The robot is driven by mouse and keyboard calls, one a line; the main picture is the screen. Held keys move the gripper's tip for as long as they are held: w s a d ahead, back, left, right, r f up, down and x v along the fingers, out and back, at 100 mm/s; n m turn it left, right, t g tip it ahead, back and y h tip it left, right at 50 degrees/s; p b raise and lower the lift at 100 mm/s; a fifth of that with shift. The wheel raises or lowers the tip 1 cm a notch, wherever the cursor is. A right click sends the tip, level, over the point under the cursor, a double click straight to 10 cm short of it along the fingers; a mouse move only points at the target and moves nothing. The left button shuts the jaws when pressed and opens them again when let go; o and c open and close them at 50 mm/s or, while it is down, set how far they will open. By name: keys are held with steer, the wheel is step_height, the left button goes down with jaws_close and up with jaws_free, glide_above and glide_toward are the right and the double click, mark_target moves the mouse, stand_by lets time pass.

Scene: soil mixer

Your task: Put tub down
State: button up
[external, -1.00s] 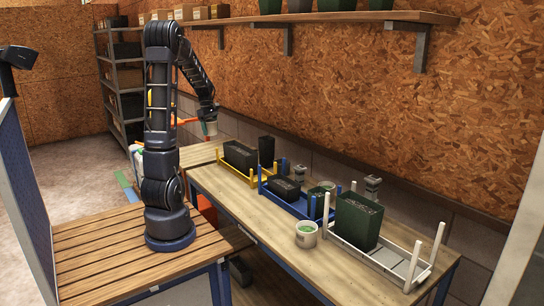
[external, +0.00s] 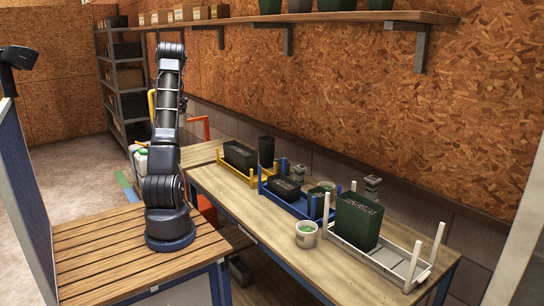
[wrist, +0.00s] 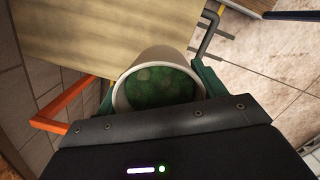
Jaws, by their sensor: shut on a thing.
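In the wrist view, a pale round tub (wrist: 158,60) with green stuff inside sits between the fingers of my gripper (wrist: 156,84). The fingers are closed on its sides and I look down into its open mouth. A light wooden surface (wrist: 80,35) lies beyond the tub; I cannot tell the gap between them. In the external view the gripper and held tub are hidden behind my upright arm.
A similar tub (external: 306,238) stands on the long workbench (external: 262,228), beside a grey rack (external: 398,262) holding a dark green box (external: 357,220). Blue (external: 298,208) and yellow (external: 232,172) racks hold dark boxes. An orange rail (wrist: 62,106) is close left of the tub.

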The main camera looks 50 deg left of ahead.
mark_target(185, 157)
step_height(185, 157, down, 19)
steer(key=shift+f, duration=0.15)
stand_by(0.5)
steer(key=shift+f, duration=0.15)
steer(key=o, duration=1.1)
steer(key=r, duration=0.8)
steer(key=a+r, duration=0.1)
steer(key=r, duration=0.3)
steer(key=shift+s+a+r, duration=0.1)
steer(key=shift+s, duration=0.3)
